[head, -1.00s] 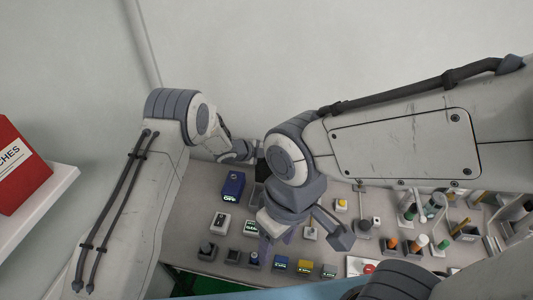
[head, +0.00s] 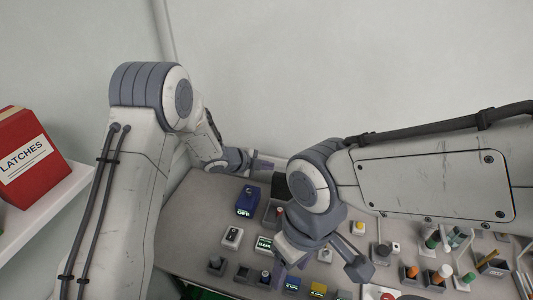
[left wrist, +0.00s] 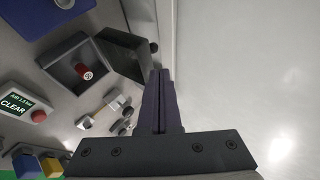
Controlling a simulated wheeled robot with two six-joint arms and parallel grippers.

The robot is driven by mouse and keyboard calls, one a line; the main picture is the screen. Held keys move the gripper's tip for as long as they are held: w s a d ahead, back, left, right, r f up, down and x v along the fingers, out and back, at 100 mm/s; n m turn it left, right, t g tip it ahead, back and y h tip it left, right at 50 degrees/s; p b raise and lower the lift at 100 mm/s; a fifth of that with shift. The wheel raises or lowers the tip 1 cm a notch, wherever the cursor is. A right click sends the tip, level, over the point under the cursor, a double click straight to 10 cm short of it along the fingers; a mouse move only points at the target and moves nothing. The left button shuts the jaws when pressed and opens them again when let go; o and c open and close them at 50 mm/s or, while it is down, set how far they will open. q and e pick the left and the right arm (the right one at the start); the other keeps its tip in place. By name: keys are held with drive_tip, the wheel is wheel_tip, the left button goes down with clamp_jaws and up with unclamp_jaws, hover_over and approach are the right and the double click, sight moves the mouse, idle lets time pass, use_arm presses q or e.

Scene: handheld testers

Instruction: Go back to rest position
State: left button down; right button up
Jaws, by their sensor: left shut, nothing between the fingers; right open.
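My left gripper (head: 262,164) is shut and empty, near the back edge of the bench in the head view. Its closed dark fingers (left wrist: 158,103) show in the left wrist view. My right gripper (head: 322,268) is open and empty, lower in the head view and above the front row of small devices. What lies directly under it is partly hidden by its own fingers and arm.
The grey bench (head: 190,225) holds a blue tester (head: 248,199), a CLEAR display (head: 264,243), an open tray with a red-topped piece (left wrist: 85,72), and several small parts at right. A red LATCHES binder (head: 28,165) stands on a white shelf (head: 45,215) at left.

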use_arm(q)
drive_tip(key=s+a+r+n+y, duration=0.3)
drive_tip(key=s+r+n+y, duration=0.3)
drive_tip(key=s+r+n, duration=0.4)
drive_tip(key=s+a+r+n+g, duration=0.1)
drive_tip(key=s+n+g, duration=0.1)
drive_tip(key=s, duration=0.7)
drive_tip(key=s+a+r+n+g, duration=0.1)
drive_tip(key=s+n+g, duration=0.1)
drive_tip(key=s, duration=0.8)
drive_tip(key=s+a+r+n+g+y, duration=0.1)
drive_tip(key=s+n+g, duration=0.1)
drive_tip(key=s, duration=0.8)
drive_tip(key=shift+a+r+n+g, duration=0.15)
drive_tip(key=shift+a+n+g, duration=0.15)
drive_tip(key=shift+a, duration=0.05)
